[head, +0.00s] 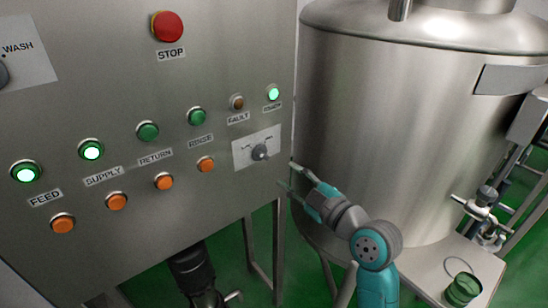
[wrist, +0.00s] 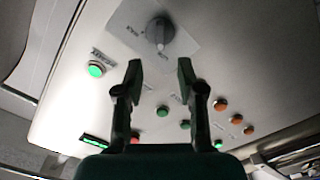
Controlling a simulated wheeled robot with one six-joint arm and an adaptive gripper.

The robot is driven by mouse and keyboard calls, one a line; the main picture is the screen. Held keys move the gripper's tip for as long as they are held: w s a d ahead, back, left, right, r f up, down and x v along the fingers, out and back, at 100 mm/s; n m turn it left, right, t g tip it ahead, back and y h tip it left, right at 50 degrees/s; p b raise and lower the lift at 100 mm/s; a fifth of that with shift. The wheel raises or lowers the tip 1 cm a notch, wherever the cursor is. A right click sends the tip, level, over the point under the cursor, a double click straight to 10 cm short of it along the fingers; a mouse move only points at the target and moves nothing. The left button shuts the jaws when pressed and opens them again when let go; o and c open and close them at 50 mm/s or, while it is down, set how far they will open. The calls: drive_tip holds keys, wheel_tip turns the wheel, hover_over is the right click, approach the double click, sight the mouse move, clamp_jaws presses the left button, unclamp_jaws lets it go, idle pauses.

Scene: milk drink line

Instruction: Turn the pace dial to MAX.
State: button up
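The pace dial (head: 259,152) is a dark grey knob on a light plate on the right part of the steel panel. It also shows in the wrist view (wrist: 160,31), above and beyond my fingertips.
The panel (head: 100,70) also carries a red STOP button (head: 167,26), a row of green buttons with FEED (head: 26,172) and SUPPLY (head: 91,150) lit, a lit green lamp (head: 273,93) and several orange buttons (head: 206,164). A large steel tank (head: 400,120) stands close on the right.

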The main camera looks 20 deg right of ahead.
sight(265, 157)
drive_tip(key=x, duration=0.9)
drive_tip(key=shift+w+a, duration=0.15)
drive_tip(key=shift+w, duration=0.15)
clamp_jaws()
